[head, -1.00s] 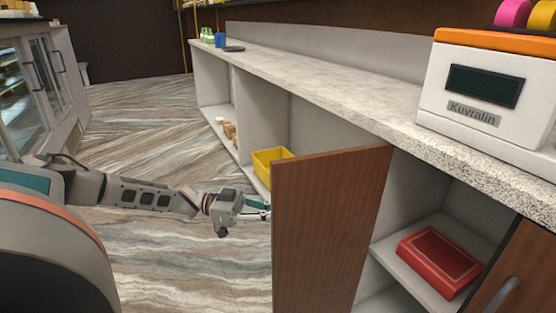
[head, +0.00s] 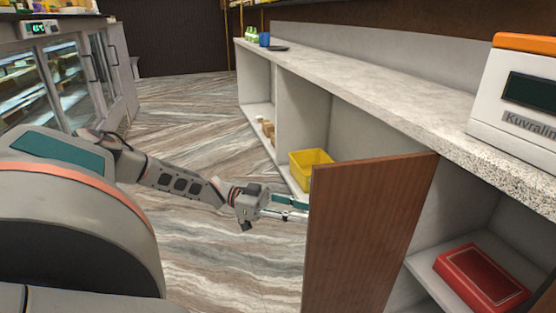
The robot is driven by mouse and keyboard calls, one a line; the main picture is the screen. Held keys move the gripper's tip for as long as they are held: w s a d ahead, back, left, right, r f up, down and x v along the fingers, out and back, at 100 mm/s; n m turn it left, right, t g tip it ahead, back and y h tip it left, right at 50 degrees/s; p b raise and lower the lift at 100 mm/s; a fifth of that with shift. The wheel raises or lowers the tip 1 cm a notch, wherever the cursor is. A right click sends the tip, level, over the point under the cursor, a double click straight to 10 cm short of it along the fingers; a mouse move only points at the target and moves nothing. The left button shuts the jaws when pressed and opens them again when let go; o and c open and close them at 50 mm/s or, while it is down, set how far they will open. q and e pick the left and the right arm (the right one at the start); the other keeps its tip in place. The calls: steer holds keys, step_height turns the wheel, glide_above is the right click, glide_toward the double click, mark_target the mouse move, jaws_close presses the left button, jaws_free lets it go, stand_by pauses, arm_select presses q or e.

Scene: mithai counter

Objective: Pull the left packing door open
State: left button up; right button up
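The left packing door (head: 365,235) is a brown wooden panel, swung well out from the cabinet under the counter. Its opening shows a pale shelf (head: 425,283) with a red box (head: 482,278) on it. My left gripper (head: 300,208) is at the door's outer edge, on the far side of the panel. Its fingertips reach up to the edge and are partly hidden by the door. I cannot tell whether they touch the handle, which is out of sight. My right gripper is not in the picture.
A yellow bin (head: 308,168) stands in the open compartment beyond the door. The stone counter (head: 370,95) runs above, with a white and orange machine (head: 515,95) on it. A glass display case (head: 65,75) stands at left. The floor between is clear.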

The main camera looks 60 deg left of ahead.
arm_select(q)
steer(key=v, duration=0.8)
stand_by(0.4)
